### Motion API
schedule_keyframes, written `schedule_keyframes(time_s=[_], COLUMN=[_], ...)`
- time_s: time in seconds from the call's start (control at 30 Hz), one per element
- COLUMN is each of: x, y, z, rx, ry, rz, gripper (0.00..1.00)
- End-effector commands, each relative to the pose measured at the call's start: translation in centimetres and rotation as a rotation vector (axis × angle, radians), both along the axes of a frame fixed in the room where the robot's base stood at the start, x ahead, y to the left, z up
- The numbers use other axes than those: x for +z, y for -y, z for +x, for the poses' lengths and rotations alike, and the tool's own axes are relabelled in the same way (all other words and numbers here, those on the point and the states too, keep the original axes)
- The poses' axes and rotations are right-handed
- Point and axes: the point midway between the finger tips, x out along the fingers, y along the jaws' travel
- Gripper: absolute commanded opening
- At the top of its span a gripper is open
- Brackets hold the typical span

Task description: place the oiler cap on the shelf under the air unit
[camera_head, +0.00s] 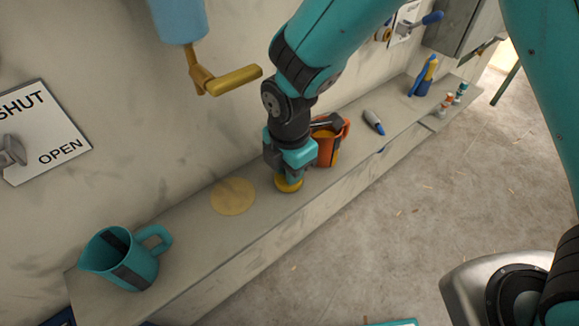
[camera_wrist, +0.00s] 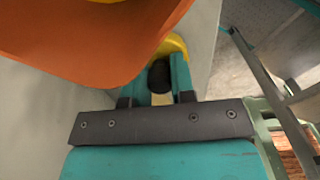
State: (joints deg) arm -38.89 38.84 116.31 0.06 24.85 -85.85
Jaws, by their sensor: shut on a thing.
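My gripper (camera_head: 286,168) points down over the long grey shelf (camera_head: 190,232) and is shut on the yellow oiler cap (camera_head: 289,185). In the wrist view the cap (camera_wrist: 176,44) shows as a yellow rim, with a dark knob (camera_wrist: 159,76) between the two teal fingers. The cap is at or just above the shelf top; I cannot tell if it touches. The air unit (camera_head: 180,18), a blue body with a yellow lever, hangs on the wall up and left of my gripper. A flat pale-yellow disc (camera_head: 233,196) lies on the shelf left of the cap.
An orange jug (camera_head: 326,148) stands close right of my gripper and fills the upper left of the wrist view (camera_wrist: 80,35). A teal jug (camera_head: 122,262) stands at the shelf's left end.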

Motion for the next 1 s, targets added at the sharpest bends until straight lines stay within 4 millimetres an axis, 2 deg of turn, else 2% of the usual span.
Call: schedule_keyframes(time_s=[0.2,0.23,0.33,0.57,0.67,0.77,1.0], x=[-0.4,-0.4,-0.3,-0.2,0.4,1.9,7.3], y=[0.0,0.0,0.0,0.0,0.0,0.0,-0.1], z=[0.0,0.0,0.0,0.0,0.0,0.0,0.1], rx=[0.0,0.0,0.0,0.0,0.0,0.0,0.0], ry=[-0.001,-0.001,-0.001,-0.002,0.0,0.002,0.003], rz=[-0.001,-0.001,-0.001,-0.001,0.0,0.002,0.002], gripper=[0.0,0.26,0.49,0.49,0.49,0.49,0.49])
